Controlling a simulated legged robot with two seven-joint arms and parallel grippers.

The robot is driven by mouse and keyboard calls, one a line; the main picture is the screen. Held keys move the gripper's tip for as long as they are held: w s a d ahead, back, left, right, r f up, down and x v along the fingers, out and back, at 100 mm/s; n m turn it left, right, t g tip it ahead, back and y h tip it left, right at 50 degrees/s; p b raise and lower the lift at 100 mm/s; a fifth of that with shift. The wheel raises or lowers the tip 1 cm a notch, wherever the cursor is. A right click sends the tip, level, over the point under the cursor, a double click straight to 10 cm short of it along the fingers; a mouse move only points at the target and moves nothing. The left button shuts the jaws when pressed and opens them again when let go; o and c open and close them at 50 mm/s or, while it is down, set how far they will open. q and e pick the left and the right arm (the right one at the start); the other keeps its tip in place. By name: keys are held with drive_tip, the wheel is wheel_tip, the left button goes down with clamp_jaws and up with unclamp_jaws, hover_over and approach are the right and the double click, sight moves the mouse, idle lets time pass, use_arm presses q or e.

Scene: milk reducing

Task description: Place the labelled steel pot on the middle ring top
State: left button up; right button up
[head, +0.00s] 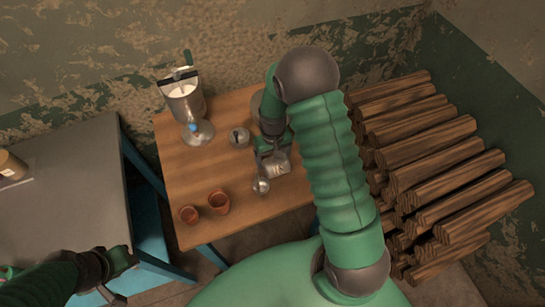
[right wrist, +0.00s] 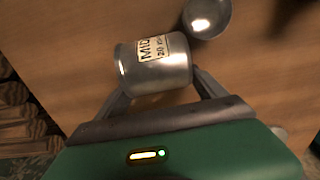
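The labelled steel pot (right wrist: 153,66) shows in the right wrist view, with a pale label whose visible letters begin "MID". In the head view its metal body (head: 283,161) is at my right gripper (head: 272,150), over the wooden table. In the right wrist view the two fingers of that gripper (right wrist: 162,88) are spread apart, one at each side of the pot. Their tips are partly hidden, so whether they press on it is unclear. My left gripper (head: 112,268) is at the lower left, beside the grey table, its fingers unclear. I cannot pick out the middle ring top.
The wooden table (head: 180,165) holds a large pot of white liquid (head: 183,92), a glass vessel (head: 197,131), a small round metal item (head: 240,137), a shiny round bowl (head: 261,186) and two terracotta pots (head: 218,201). Stacked logs (head: 435,165) lie right; a grey table (head: 65,190) stands left.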

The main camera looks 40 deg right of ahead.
drive_tip(key=shift+o, duration=1.1)
